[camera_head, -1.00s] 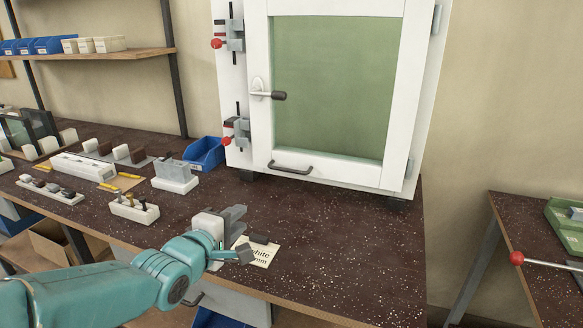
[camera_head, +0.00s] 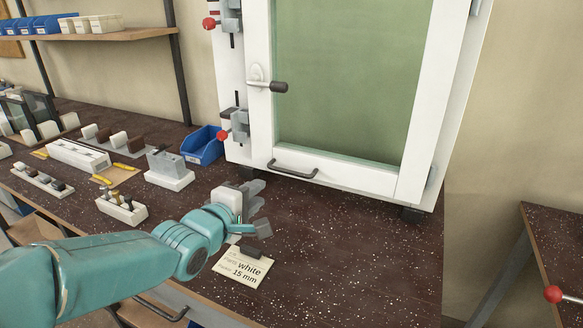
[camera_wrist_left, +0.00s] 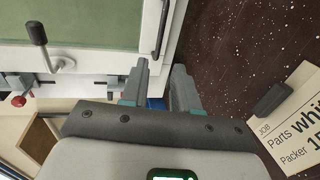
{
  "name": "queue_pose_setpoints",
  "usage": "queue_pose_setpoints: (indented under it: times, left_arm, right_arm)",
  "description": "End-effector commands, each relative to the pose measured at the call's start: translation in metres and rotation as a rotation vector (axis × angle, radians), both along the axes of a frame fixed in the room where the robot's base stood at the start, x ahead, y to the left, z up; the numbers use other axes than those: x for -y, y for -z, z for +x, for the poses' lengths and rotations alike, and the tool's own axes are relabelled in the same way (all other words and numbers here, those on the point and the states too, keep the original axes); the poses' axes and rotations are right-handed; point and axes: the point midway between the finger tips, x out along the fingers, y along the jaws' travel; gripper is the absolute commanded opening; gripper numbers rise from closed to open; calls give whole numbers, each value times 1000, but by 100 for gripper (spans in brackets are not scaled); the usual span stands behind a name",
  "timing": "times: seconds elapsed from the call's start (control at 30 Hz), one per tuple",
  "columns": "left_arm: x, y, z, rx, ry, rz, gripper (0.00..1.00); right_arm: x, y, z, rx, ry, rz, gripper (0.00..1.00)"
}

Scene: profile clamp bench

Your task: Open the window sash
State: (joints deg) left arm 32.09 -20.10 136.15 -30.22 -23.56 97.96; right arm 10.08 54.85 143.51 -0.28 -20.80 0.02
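The window sash (camera_head: 408,125) is a white frame around a green pane (camera_head: 345,80), set in a white outer frame on the bench; it looks shut. Its lever handle (camera_head: 268,87), with a dark grip, points right on the left stile. A dark grey bow handle (camera_head: 293,172) sits on the bottom rail. The wrist view shows the lever (camera_wrist_left: 40,42) and the bow handle (camera_wrist_left: 161,28). My left gripper (camera_head: 262,208) is open and empty above the bench, below and left of the bow handle, not touching it. My right gripper is out of view.
Two grey clamps with red knobs (camera_head: 222,135) sit on the left of the frame. A blue bin (camera_head: 203,146) and white block holders (camera_head: 168,172) stand left. A job card (camera_head: 242,268) lies in front. The bench right of my gripper (camera_head: 350,250) is clear.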

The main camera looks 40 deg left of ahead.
Motion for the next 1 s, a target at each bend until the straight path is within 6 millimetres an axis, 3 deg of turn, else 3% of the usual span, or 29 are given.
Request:
queue_pose_setpoints:
  times: [0.17, 0.7, 1.0]
  left_arm:
    - [-3, 3, 8, -1, 1, -1, 30]
    - [-37, 27, 118, -2, 0, -2, 30]
    - [-47, 33, 147, -1, 0, 0, 30]
  right_arm:
    - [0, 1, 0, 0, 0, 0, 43]
    - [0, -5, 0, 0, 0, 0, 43]
    - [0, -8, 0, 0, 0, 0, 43]
